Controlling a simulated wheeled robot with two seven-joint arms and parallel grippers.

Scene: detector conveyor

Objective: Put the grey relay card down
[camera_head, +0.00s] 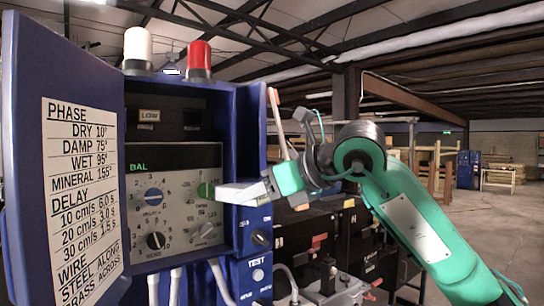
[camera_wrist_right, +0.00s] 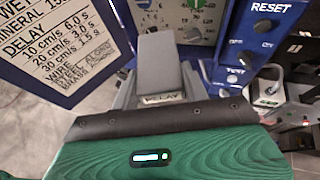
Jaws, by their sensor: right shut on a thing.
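The grey relay card (camera_head: 241,193) is held level in my right gripper (camera_head: 272,186), in front of the open blue cabinet and its dial panel (camera_head: 178,200). In the right wrist view the card (camera_wrist_right: 158,75) sits between the two fingers, with a label reading RELAY at its near end. The far end of the card points toward the panel. I cannot tell whether it touches the panel. My left gripper is not in view.
The cabinet door (camera_head: 30,150) stands open on the left with a printed settings chart (camera_head: 80,195). A white lamp (camera_head: 138,48) and a red lamp (camera_head: 199,58) stand on top. A blue TEST box (camera_head: 257,275) and dark crates (camera_head: 345,235) are below right.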

